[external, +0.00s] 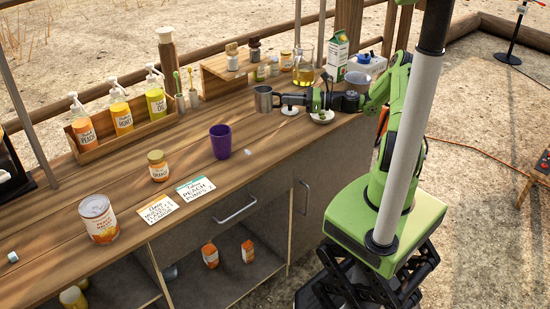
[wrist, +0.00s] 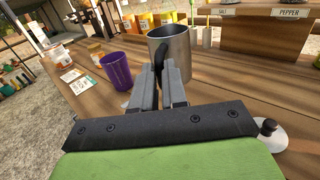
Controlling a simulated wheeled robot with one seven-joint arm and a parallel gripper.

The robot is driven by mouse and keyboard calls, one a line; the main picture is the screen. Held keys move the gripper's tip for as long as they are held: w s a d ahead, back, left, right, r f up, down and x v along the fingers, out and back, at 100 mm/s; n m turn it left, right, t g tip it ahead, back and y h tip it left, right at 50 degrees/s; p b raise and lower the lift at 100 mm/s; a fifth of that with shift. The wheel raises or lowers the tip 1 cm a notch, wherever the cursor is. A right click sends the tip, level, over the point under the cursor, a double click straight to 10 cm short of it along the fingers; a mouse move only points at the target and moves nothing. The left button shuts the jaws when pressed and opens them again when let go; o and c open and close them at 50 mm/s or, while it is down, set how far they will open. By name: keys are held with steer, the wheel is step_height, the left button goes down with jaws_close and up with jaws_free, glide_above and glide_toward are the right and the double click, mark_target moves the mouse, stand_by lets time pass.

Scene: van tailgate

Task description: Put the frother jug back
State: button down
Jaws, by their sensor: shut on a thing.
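The frother jug (external: 264,99) is a plain metal jug near the middle of the counter, in front of the small shelf. It looks upright. In the wrist view the jug (wrist: 176,52) stands just beyond my fingertips, its dark handle between them. My gripper (external: 282,100) reaches in from the right, shut on the jug's handle; the fingers also show in the wrist view (wrist: 162,72). The fingers hide part of the jug's lower side, and I cannot tell whether its base touches the counter.
A purple cup (external: 220,141) stands to the jug's left. A wooden shelf (external: 229,71) with jars is behind it. Counter between cup and jug is mostly clear.

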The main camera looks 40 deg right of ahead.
steer(key=shift+m+t+h, duration=0.4)
steer(key=shift+m+h, duration=0.1)
steer(key=f+b, duration=0.1)
steer(key=f, duration=0.2)
steer(key=d+f+b, duration=0.1)
steer(key=f, duration=0.2)
steer(key=f+b, duration=0.1)
steer(key=f, duration=0.2)
steer(key=shift+w+d+f, duration=0.1)
steer(key=shift+w+d, duration=0.05)
steer(key=shift+w, duration=0.2)
steer(key=c, duration=1.6)
jaws_free()
steer(key=shift+f, duration=0.1)
steer(key=o, duration=0.4)
steer(key=shift+o, duration=0.2)
